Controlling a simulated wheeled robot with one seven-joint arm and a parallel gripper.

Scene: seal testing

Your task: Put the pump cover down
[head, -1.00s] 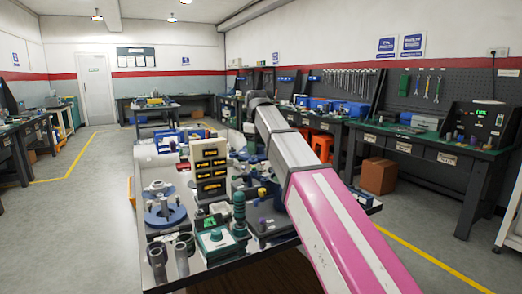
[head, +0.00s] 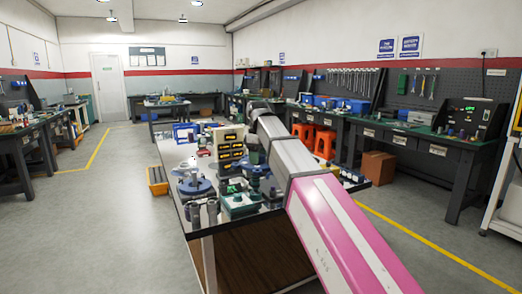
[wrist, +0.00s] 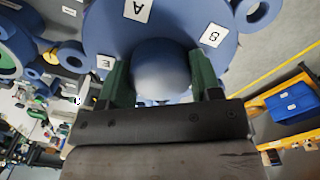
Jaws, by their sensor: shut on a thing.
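The pump cover (wrist: 178,32) is a large blue disc with white letter tags and a rounded knob in its middle, seen close up in the wrist view. My gripper (wrist: 161,78) has its two green fingers on either side of the knob and is shut on it. The cover's upper part is cut off by the picture edge, and its height over what lies beneath cannot be told. In the head view my arm hides the gripper, and I cannot make out the held cover there.
A crowded bench (head: 256,222) stands ahead, with a round blue fixture (head: 195,188), a labelled drawer block (head: 230,150) and several parts. An orange rack with a blue bin (wrist: 292,103) stands beside it. Open floor (head: 110,230) lies to the left.

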